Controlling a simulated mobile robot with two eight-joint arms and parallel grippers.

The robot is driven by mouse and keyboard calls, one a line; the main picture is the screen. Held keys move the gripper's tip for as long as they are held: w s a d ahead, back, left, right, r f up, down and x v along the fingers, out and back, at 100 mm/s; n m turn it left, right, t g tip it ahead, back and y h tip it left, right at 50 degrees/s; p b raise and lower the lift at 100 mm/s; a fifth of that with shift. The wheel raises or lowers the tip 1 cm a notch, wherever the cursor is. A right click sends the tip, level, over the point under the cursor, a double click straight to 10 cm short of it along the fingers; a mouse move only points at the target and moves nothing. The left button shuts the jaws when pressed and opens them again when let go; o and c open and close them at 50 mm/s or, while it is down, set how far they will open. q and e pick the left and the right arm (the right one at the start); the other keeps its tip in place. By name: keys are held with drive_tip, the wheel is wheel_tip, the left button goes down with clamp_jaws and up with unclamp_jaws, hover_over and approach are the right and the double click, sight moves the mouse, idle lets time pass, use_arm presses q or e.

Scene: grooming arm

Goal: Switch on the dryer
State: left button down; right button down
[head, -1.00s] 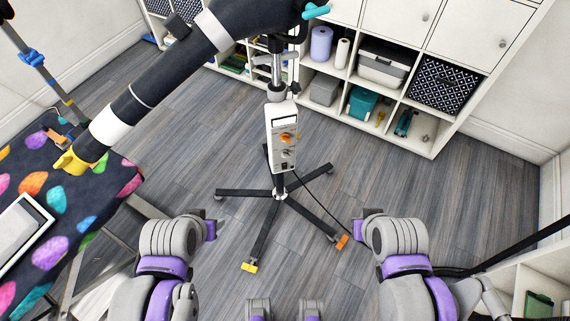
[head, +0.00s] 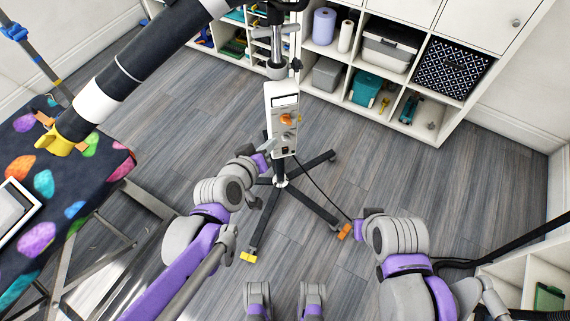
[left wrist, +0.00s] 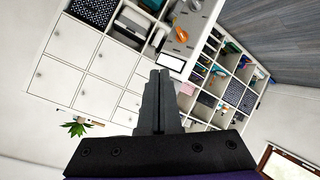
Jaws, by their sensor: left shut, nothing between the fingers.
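The dryer is a stand with a white control box (head: 283,119) on its pole, standing on a dark wheeled base. The box carries an orange knob (head: 287,119) and a grey knob below it. In the left wrist view the box shows upside down at the top, with the orange knob (left wrist: 181,34) and a grey knob (left wrist: 194,5). My left gripper (head: 266,160) is beside the lower left of the box; its fingers (left wrist: 158,75) are shut and empty, apart from the knobs. My right gripper (head: 358,222) is low at the right; its fingers are too small to read.
A grooming table (head: 110,160) with a colourful patterned top is at the left. A white shelf unit (head: 385,126) stands behind the dryer. A dark hose arm crosses the upper left. A cable runs from the box to the floor. Grey floor (head: 450,180) is clear at the right.

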use_arm(q)
drive_tip(key=w+d+f+n+t+y+b, duration=0.2)
drive_tip(key=w+d+f+n+t+b, duration=0.45)
drive_tip(key=w+f+n, duration=0.3)
drive_tip(key=s+f+n+g+y+b, duration=0.1)
drive_tip(key=s+f+n+y+b, duration=0.1)
drive_tip(key=f, duration=1)
drive_tip(key=s+d+f+n+g+y+b, duration=0.1)
drive_tip(key=s+f+n+g+y+b, duration=0.1)
drive_tip(key=f+n, duration=0.5)
wheel_tip(320, 180, down, 5)
drive_tip(key=s+y+b, duration=0.1)
drive_tip(key=y+b, duration=0.1)
drive_tip(key=y, duration=0.1)
